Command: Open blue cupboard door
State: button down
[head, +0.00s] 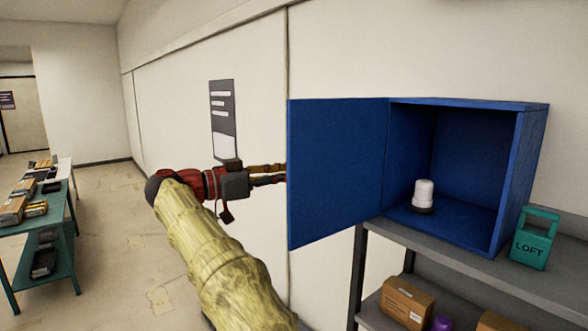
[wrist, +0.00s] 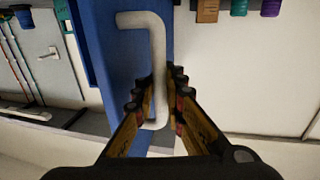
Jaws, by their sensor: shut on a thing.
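The blue cupboard (head: 531,180) sits on a grey shelf unit. Its blue door (head: 338,170) stands swung wide open to the left, showing the interior. A white-topped object with a dark base (head: 423,195) stands inside. My gripper (head: 268,174) is at the door's outer face, near its free edge, and its fingertips are hidden behind the door in the head view. In the wrist view, my gripper's fingers (wrist: 156,90) are closed around the pale bar handle (wrist: 158,55) on the blue door panel (wrist: 110,40).
A teal object marked LOFT (head: 534,240) stands right of the cupboard on the grey shelf (head: 445,245). A cardboard box (head: 407,302) is below. A green table (head: 60,235) with boxes stands far left. Clear floor (head: 115,220) lies between it and the wall.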

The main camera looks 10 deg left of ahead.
jog(key=shift+a, duration=0.1)
dwell(0.3)
jog(key=c, duration=2.2)
grip_release()
jog(key=shift+a, duration=0.1)
jog(key=shift+c, duration=0.2)
jog(key=shift+o, duration=0.4)
jog(key=shift+s+a, duration=0.1)
jog(key=shift+s, duration=0.05)
jog(key=v, duration=1.1)
jog(key=shift+s+a, duration=0.2)
jog(key=shift+a, duration=0.15)
